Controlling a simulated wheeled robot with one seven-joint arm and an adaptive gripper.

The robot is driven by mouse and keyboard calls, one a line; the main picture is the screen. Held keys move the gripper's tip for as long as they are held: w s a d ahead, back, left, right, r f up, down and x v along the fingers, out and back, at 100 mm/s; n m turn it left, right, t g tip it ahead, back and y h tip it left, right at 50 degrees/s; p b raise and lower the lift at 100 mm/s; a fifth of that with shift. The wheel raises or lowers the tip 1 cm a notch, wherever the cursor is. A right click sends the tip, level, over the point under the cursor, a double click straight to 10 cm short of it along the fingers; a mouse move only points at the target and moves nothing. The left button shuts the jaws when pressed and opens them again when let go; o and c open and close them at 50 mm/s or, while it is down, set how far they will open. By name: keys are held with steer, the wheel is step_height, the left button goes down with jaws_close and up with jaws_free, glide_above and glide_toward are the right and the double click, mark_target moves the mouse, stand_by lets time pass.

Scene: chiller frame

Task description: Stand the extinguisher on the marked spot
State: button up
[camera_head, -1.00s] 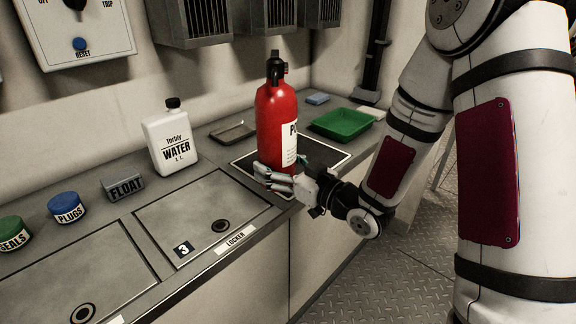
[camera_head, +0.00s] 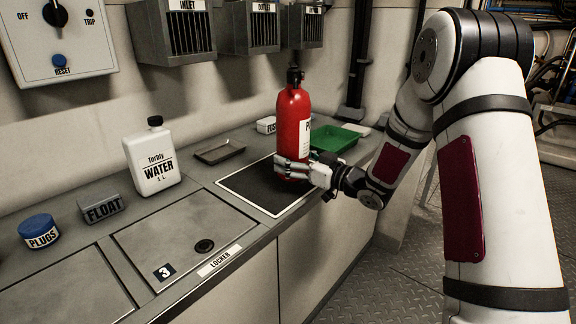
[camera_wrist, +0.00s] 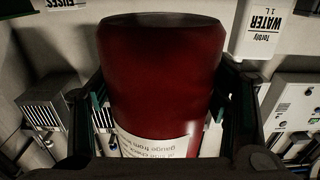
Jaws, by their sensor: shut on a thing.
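The red extinguisher (camera_head: 288,124) is upright, with a black top and a white label. My gripper (camera_head: 300,172) is shut around its lower part. In the wrist view the red body (camera_wrist: 160,80) fills the middle between the two fingers. The marked spot is a dark square with a white outline (camera_head: 240,186) on the counter. The extinguisher is over or just in front of its right part. I cannot tell whether its base touches the counter, since the fingers hide it.
A grey tray (camera_head: 219,151) and a white water jug (camera_head: 152,160) stand to the left. A float block (camera_head: 101,208) and plugs tin (camera_head: 39,231) are further left. Locker lid 3 (camera_head: 184,240) is bare.

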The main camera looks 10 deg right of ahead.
steer(key=shift+w+d+r, duration=0.15)
steer(key=shift+w+d, duration=0.1)
steer(key=shift+w, duration=0.1)
steer(key=shift+f+b, duration=1.15)
steer(key=shift+f, duration=0.55)
steer(key=shift+f, duration=0.15)
steer(key=o, duration=1.9)
steer(key=shift+f, duration=0.15)
steer(key=shift+o, duration=0.2)
